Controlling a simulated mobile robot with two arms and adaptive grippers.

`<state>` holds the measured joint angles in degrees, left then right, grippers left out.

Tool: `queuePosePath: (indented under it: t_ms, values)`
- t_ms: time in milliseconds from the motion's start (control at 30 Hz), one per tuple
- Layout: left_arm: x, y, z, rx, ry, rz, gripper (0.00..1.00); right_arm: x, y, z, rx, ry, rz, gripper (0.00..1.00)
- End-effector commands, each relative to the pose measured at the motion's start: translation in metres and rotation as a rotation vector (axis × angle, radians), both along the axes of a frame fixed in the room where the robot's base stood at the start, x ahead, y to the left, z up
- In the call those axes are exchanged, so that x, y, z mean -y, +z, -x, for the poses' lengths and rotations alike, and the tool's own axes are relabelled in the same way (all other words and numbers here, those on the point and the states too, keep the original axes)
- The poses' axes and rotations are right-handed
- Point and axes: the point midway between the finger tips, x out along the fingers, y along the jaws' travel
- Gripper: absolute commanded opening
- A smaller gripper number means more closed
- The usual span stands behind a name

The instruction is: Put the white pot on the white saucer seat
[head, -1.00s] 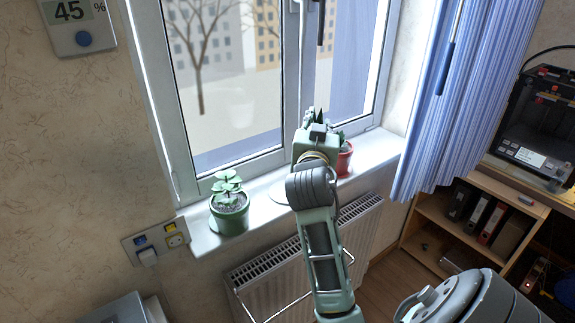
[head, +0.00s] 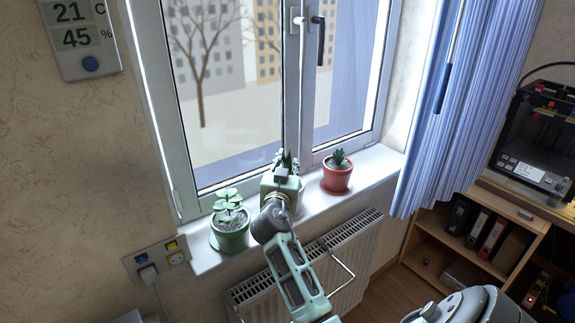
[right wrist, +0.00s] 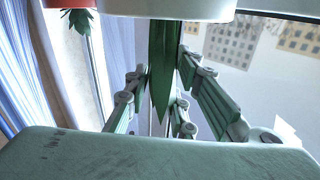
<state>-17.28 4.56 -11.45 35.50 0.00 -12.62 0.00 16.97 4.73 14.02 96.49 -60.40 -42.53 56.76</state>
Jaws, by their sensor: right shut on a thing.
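The white pot (right wrist: 165,8) fills the top middle of the right wrist view, with long green leaves hanging below it in that view. My right gripper (right wrist: 164,78) is shut on the plant in the white pot, its fingers on both sides of the leaves. In the head view my right gripper (head: 284,160) is over the middle of the window sill, with leaf tips showing between its fingers. My arm and gripper hide most of the pot there. The white saucer seat is hidden, so I cannot tell whether the pot touches it. My left gripper is not in view.
On the sill (head: 212,258), a green pot (head: 231,238) with a round-leaved plant stands left of my gripper and a red pot (head: 337,180) stands right. The window is close behind. A radiator (head: 345,255) is below, and a blue curtain (head: 440,110) hangs at right.

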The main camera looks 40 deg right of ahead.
Motion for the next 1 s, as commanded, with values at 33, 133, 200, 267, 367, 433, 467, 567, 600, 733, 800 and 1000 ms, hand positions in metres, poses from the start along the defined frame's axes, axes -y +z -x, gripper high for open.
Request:
queuePosePath:
  t_ms: [33,133,200,267,367,433,467,567,600,733,800,1000]
  values:
    - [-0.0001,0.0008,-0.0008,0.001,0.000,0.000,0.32,-0.0001,0.0023,-0.0004,0.005,0.002,0.006,0.00]
    - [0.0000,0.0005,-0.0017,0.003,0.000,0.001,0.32,0.0000,0.0022,-0.0003,0.005,0.002,0.005,0.00]
    - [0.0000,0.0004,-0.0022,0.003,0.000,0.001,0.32,-0.0001,0.0022,-0.0003,0.005,0.001,0.005,0.00]
    - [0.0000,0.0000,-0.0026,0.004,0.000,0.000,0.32,-0.0001,0.0018,-0.0003,0.005,0.001,0.005,0.00]
    - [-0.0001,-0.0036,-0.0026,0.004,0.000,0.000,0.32,-0.0001,-0.0011,-0.0003,0.006,0.001,0.004,0.00]
    - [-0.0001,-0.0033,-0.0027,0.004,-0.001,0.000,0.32,-0.0002,-0.0033,0.0000,0.001,0.000,0.000,0.25]
    - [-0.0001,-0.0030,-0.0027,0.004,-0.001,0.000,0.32,-0.0002,-0.0031,0.0000,0.001,0.000,0.000,0.28]
    - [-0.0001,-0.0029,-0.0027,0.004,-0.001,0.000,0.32,-0.0002,-0.0032,0.0000,0.001,0.000,0.001,0.37]
    - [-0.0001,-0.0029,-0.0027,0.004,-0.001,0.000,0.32,-0.0002,-0.0032,0.0000,0.001,0.000,0.001,0.40]
    - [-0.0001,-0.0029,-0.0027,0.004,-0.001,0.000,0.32,-0.0002,-0.0031,0.0000,0.001,0.000,0.001,0.42]
    - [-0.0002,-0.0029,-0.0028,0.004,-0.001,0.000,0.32,-0.0002,-0.0031,0.0000,0.001,0.000,0.001,0.42]
    - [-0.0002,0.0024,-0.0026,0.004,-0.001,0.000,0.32,-0.0001,0.0014,0.0001,0.000,0.000,0.001,0.42]
